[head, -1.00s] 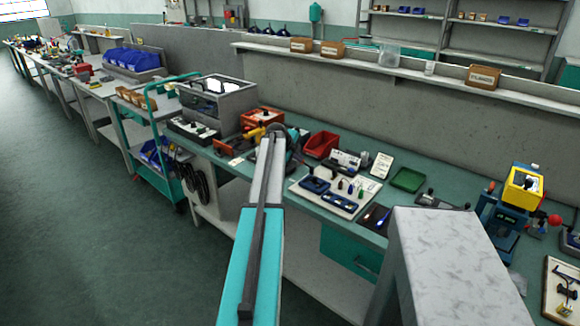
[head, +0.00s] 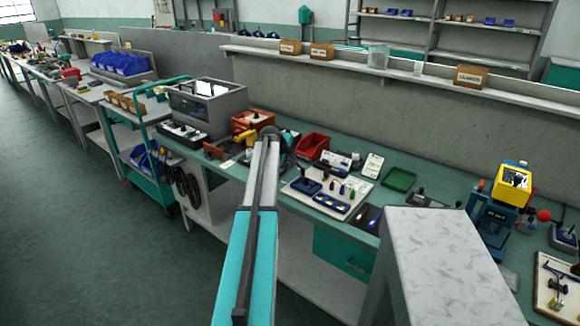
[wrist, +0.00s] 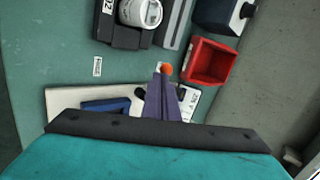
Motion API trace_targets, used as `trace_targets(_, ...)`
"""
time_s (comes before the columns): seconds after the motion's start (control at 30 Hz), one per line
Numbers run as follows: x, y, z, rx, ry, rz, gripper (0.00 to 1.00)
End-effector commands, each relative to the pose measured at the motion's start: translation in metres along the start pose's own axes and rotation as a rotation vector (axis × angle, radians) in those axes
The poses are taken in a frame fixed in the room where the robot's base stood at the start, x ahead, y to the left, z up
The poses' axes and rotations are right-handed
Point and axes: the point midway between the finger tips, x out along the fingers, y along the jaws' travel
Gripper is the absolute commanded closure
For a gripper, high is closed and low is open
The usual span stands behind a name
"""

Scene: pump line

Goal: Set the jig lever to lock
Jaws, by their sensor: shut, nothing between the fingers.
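My gripper (wrist: 162,72) shows in the wrist view as two dark purple-grey fingers that meet at their tips. It is shut and empty, above the green bench top (wrist: 60,60). A small orange round thing (wrist: 167,69) shows at the fingertips; I cannot tell whether they touch it. In the head view my own arm hides the gripper. I cannot make out the jig lever for certain. A small grey fixture with a dark handle (head: 425,199) lies on the bench to the right of the green tray in the head view; its setting is too small to read.
A red bin (wrist: 208,62) stands close right of the fingers in the wrist view; it also shows in the head view (head: 312,146). A white board with blue trays (head: 300,190), a green tray (head: 399,180) and a blue-and-yellow machine (head: 495,215) stand along the bench. A wall rises behind.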

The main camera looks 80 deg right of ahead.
Motion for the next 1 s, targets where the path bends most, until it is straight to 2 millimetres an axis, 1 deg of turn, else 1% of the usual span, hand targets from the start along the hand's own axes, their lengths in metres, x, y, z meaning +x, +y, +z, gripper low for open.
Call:
trace_targets(0.17,-0.002,0.001,0.001,-0.001,-0.001,0.0,1.0)
trace_targets(0.37,-0.014,0.006,0.007,-0.003,-0.003,-0.001,1.0)
trace_targets(0.57,-0.037,0.015,0.018,-0.006,-0.007,-0.001,1.0)
trace_targets(1.0,-0.102,0.01,0.038,-0.006,-0.007,-0.002,1.0)
